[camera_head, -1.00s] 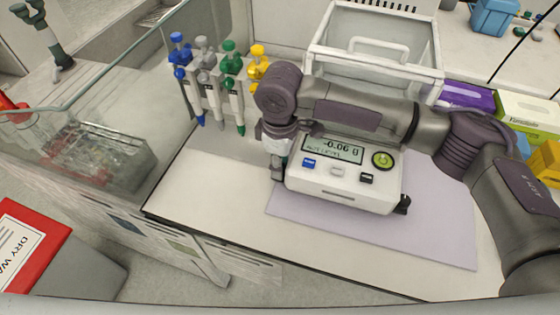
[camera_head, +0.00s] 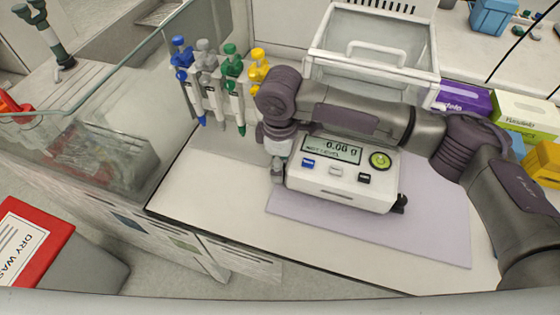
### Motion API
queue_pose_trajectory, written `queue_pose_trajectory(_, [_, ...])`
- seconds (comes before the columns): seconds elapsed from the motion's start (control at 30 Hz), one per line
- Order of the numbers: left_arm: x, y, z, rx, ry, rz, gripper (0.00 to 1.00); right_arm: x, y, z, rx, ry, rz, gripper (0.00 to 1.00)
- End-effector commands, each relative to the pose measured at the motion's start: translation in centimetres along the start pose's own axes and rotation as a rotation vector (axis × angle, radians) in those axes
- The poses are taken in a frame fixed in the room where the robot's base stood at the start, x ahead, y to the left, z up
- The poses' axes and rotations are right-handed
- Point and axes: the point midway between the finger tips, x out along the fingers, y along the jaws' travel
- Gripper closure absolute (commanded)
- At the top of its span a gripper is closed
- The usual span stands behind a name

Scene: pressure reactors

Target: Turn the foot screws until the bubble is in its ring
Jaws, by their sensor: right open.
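The white balance (camera_head: 340,190) stands on a pale lilac mat (camera_head: 430,240). Its display shows about 0.06 g with a small line that seems to read not level. A round yellow-green bubble level (camera_head: 380,161) sits at the right of its top face. The bubble looks like a dark-edged spot there, too small to place exactly against the ring. A dark foot screw (camera_head: 400,203) shows at the front right corner. My right gripper (camera_head: 277,172) is open, pointing down at the front left corner, where it covers the left foot screw. My left gripper is out of view.
A glass-walled draft shield (camera_head: 372,45) stands behind the balance. Several coloured pipettes (camera_head: 232,80) hang at the back left. Purple (camera_head: 464,98) and green (camera_head: 527,112) boxes stand at the right. A red-topped bin (camera_head: 40,240) is at lower left. The bench front edge is clear.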

Motion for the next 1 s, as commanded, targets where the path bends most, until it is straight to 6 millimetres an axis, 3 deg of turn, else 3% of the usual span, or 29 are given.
queue_pose_trajectory(0.17, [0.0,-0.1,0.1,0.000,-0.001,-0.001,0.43,-1.7,0.1,-0.1,-0.001,0.004,0.002,0.43])
queue_pose_trajectory(0.6, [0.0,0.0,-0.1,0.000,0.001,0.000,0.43,-10.3,0.1,-0.1,0.000,0.001,0.002,0.43])
queue_pose_trajectory(0.8, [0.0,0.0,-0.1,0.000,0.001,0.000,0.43,-11.9,0.0,0.0,-0.001,0.000,0.000,0.43])
queue_pose_trajectory(1.0, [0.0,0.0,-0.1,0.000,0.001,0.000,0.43,-12.0,0.0,0.0,0.000,0.000,0.000,0.43])
